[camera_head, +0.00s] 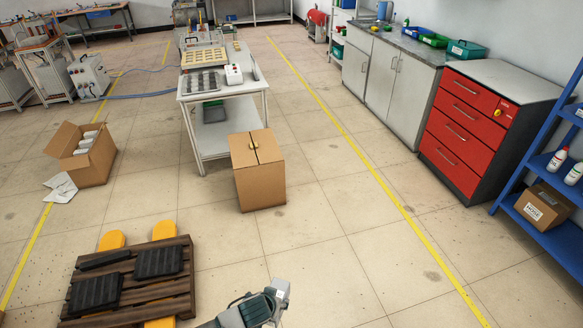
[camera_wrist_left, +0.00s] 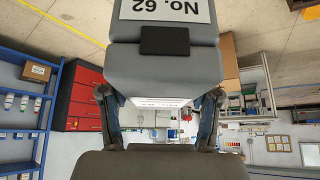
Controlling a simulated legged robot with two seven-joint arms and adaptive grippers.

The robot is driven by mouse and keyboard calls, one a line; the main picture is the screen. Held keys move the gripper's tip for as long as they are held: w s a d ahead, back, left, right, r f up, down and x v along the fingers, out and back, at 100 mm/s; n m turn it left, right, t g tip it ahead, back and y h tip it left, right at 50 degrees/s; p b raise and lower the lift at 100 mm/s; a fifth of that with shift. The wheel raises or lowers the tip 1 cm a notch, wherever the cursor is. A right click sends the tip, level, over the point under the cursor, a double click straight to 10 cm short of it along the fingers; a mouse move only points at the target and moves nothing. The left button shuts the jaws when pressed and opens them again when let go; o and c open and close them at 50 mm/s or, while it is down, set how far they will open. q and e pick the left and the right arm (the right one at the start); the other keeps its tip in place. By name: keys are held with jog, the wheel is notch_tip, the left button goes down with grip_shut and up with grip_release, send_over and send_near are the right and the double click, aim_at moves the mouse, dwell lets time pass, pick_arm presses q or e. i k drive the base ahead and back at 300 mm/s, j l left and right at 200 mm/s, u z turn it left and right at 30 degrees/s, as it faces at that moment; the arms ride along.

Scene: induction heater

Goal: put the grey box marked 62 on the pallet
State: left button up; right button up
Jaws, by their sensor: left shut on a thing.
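The grey box (camera_wrist_left: 165,75) marked No. 62 fills the upper middle of the left wrist view. Its white label reads upside down there, with a black patch beside it. My left gripper (camera_wrist_left: 160,95) is shut on the box, one finger at each side. The pallet (camera_head: 182,286) is brown slatted wood, at the lower left of the head view. Several black ribbed slabs (camera_head: 95,294) lie on it, and yellow forks (camera_head: 165,230) stick out under it. A piece of my arm shows at the bottom of the head view. The box cannot be made out there. My right gripper is not in view.
A closed cardboard box (camera_head: 259,185) stands on the floor beyond the pallet, by a white workbench (camera_head: 215,140). An open carton (camera_head: 92,172) stands at left. Red drawers (camera_head: 462,130) and a blue shelf (camera_head: 550,235) line the right. The floor right of the pallet is clear.

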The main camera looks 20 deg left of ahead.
aim_at(129, 306)
jog(key=i+j+u, duration=0.25)
jog(key=u, duration=0.25)
jog(key=i+u, duration=1)
jog(key=i+l+u, duration=0.2)
jog(key=u, duration=0.3)
jog(key=i+u, duration=0.3)
jog(key=i, duration=0.15)
jog(key=i+u, duration=0.25)
jog(key=i, duration=0.2)
